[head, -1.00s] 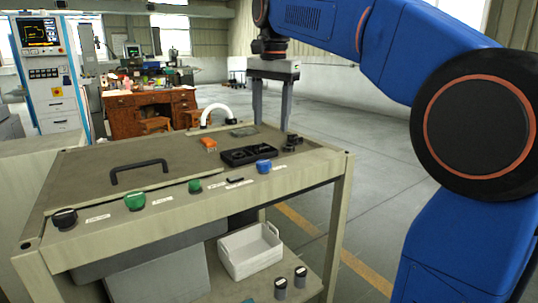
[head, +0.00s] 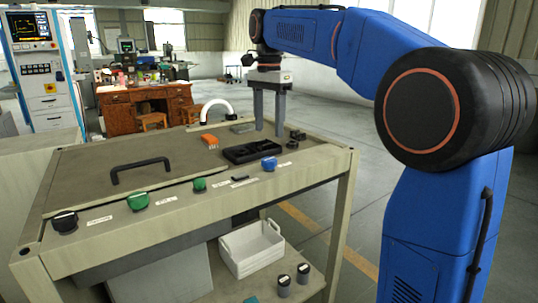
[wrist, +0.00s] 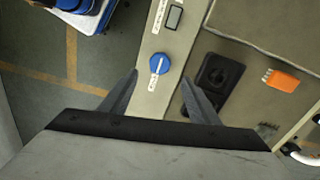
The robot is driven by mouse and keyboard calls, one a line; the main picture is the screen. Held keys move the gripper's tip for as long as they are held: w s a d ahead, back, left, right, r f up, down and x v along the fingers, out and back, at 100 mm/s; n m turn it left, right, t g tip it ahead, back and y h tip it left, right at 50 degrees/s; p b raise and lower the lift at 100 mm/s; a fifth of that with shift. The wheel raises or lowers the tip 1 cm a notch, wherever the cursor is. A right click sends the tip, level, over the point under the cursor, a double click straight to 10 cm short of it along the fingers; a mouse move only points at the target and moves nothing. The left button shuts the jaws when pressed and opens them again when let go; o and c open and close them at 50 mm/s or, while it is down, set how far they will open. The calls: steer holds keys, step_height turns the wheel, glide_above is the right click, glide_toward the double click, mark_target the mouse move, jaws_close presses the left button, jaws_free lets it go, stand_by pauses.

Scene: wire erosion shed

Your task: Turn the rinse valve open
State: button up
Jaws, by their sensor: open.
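A blue round knob (head: 269,163) sits on the sloped front panel of the bench, the rightmost of the row. In the wrist view the blue knob (wrist: 159,64) shows a white pointer mark lying roughly along the panel's length. Its label is too small to read, so I cannot confirm from the lettering that it is the rinse valve. My gripper (head: 267,131) is open and empty, pointing down above the bench top behind the knob. In the wrist view the knob appears between and just beyond my spread fingertips (wrist: 159,78), apart from them.
Two green knobs (head: 138,201) (head: 199,184) and a black knob (head: 64,221) line the panel to the left. A black tray (head: 250,151), an orange block (head: 210,140), a white curved pipe (head: 214,104) and a black handle (head: 141,169) are on top. A white bin (head: 252,248) sits below.

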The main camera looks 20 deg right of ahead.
mark_target(269, 159)
step_height(269, 159, down, 10)
steer(key=shift+r, duration=0.2)
stand_by(0.3)
steer(key=c, duration=1.1)
steer(key=shift+o, duration=0.2)
